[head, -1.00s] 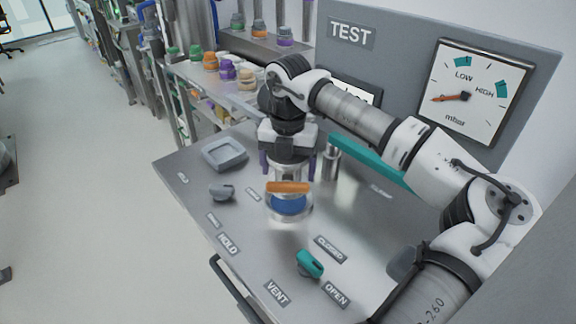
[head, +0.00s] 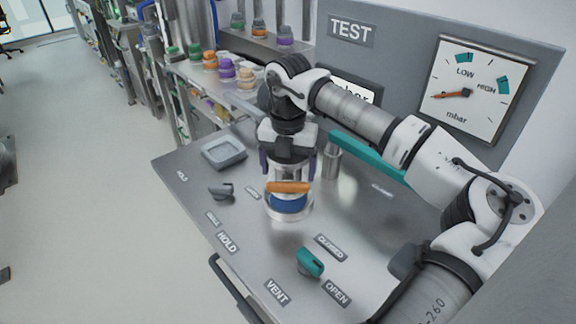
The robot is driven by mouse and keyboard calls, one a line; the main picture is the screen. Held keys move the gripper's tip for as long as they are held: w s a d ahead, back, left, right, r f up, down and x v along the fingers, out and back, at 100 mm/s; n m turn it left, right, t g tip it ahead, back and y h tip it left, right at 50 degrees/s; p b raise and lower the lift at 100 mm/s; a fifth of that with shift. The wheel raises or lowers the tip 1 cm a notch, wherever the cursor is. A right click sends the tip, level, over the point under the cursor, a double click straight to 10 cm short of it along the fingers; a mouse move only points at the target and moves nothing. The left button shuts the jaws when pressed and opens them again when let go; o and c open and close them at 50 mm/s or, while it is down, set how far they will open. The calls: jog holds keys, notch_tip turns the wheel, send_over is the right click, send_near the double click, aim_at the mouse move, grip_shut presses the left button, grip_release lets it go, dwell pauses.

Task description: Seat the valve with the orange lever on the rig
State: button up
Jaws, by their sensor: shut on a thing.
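The valve with the orange lever (head: 288,187) is upright near the middle of the steel bench top. Its blue part (head: 288,204) shows below the lever, inside or just above a round silver seat (head: 271,212). I cannot tell whether the valve is fully down in it. My gripper (head: 288,172) points down over the valve, with a purple finger on each side of its pale upper body, and is shut on it. The far side of the valve is hidden.
A teal knob (head: 311,262) is at the bench front and a grey knob (head: 221,191) at the left. A grey square tray (head: 224,153) lies behind. A metal cylinder (head: 332,162) and a teal bar (head: 365,158) are close right. A gauge (head: 465,92) is on the back panel.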

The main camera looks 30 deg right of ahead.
jog(key=shift+f+b, duration=1.85)
jog(key=shift+f, duration=0.15)
dwell(0.8)
dwell(0.4)
jog(key=o, duration=1.5)
jog(key=shift+o, duration=0.3)
jog(key=shift+f, duration=0.1)
jog(key=shift+r+p, duration=2.3)
jog(key=shift+r, duration=2.3)
